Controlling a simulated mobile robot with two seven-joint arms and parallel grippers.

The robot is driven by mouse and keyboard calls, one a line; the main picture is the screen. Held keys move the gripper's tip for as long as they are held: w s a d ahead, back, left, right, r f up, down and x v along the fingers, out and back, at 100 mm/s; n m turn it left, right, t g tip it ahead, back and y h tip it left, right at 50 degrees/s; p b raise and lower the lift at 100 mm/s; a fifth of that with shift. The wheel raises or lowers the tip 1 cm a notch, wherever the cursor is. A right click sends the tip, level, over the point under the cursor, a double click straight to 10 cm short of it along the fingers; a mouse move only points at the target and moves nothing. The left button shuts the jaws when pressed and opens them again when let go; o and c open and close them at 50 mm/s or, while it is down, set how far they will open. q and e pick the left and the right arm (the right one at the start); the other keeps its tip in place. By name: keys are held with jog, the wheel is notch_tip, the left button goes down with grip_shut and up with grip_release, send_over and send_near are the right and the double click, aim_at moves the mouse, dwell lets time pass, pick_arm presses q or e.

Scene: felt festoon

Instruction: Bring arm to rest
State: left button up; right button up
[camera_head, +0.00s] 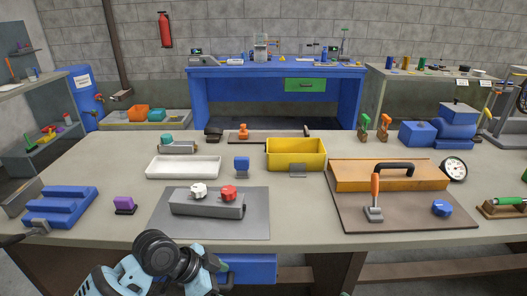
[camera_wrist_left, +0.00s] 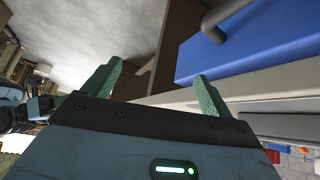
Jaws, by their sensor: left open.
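My left arm (camera_head: 160,262) is in the head view at the bottom, left of centre, in front of the table's near edge; its gripper cannot be made out there. In the left wrist view my left gripper (camera_wrist_left: 158,90) has its two green fingers wide apart with nothing between them. The wrist view is tilted; a blue drawer front (camera_wrist_left: 250,45) with a dark handle lies beyond the fingers, apart from them as far as I can tell. My right gripper is in neither view.
The workbench (camera_head: 300,215) spans the view. Near its front are a blue block (camera_head: 62,203), a grey plate (camera_head: 252,222) and a brown board (camera_head: 410,218). A yellow bin (camera_head: 296,154) stands further back. The blue drawer (camera_head: 248,268) hangs under the bench edge, right of my arm.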

pick_arm(q)
jog(key=s+a+f+n+t+y+p, duration=0.1)
jog(key=s+a+f+n+t+p, duration=0.2)
jog(key=s+f+n, duration=0.75)
jog(key=s+a+f+t+y, duration=0.1)
jog(key=s+a, duration=0.3)
jog(key=s, duration=0.5)
jog(key=s+a+f+n+t+y, duration=0.1)
jog(key=s+a+f+t+y, duration=0.1)
jog(key=s, duration=0.8)
notch_tip(320, 180, down, 2)
jog(key=shift+s+a+f+t+y, duration=0.3)
jog(key=shift+a+y, duration=0.2)
jog(key=shift+a, duration=0.7)
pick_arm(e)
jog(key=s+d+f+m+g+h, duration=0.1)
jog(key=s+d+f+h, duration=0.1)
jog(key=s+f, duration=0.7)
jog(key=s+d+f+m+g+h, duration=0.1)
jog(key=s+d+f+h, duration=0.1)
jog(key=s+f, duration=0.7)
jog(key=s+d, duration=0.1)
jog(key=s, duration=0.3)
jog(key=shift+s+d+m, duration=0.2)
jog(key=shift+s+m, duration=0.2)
